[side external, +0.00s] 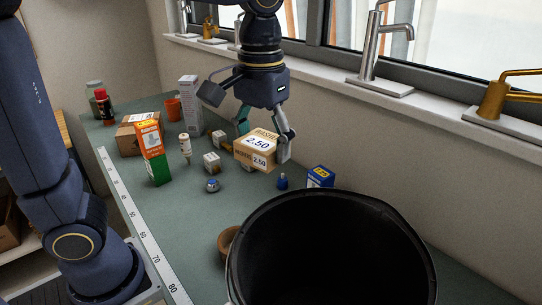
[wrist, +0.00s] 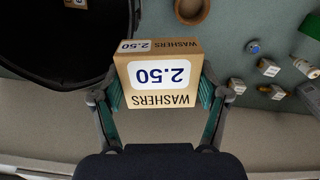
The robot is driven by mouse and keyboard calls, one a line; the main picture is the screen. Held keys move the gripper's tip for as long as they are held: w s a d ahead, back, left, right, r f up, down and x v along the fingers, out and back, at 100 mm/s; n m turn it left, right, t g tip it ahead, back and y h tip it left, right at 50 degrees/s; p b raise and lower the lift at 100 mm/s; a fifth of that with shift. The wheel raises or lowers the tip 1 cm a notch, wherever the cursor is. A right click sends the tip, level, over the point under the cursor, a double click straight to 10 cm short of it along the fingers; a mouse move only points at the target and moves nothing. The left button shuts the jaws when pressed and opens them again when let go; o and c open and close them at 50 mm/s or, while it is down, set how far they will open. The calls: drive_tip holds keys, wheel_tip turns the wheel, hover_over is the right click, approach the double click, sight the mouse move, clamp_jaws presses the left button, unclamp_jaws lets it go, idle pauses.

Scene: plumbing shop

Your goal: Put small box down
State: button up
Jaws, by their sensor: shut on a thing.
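The small box is a tan carton (side external: 257,150) with white labels reading "WASHERS 2.50". My gripper (side external: 264,135) is shut on it from above, with one finger on each side. In the wrist view the box (wrist: 160,75) sits between the teal fingertips of my gripper (wrist: 162,95), label facing the camera. The box appears held above the green counter (side external: 205,235), among small parts; its exact height is hard to tell. Its underside is hidden.
A large black bin (side external: 330,250) stands at the front right, with a small item (wrist: 75,4) inside in the wrist view. A blue box (side external: 320,177) and blue bottle (side external: 282,181) stand near the held box. An orange-green box (side external: 152,150), white carton (side external: 190,103) and several fittings are further left.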

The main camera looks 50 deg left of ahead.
drive_tip(key=s+d+n, duration=0.4)
drive_tip(key=d+n, duration=0.7)
drive_tip(key=d, duration=0.1)
drive_tip(key=shift+w+d+f, duration=0.1)
drive_tip(key=shift+d+f, duration=0.05)
drive_tip(key=shift+f, duration=7.15)
drive_tip(key=shift+w+d+f, duration=0.1)
drive_tip(key=shift+d+f, duration=0.05)
drive_tip(key=shift+f, duration=7.15)
drive_tip(key=shift+f, duration=0.3)
drive_tip(key=shift+f, duration=0.25)
drive_tip(key=o, duration=0.9)
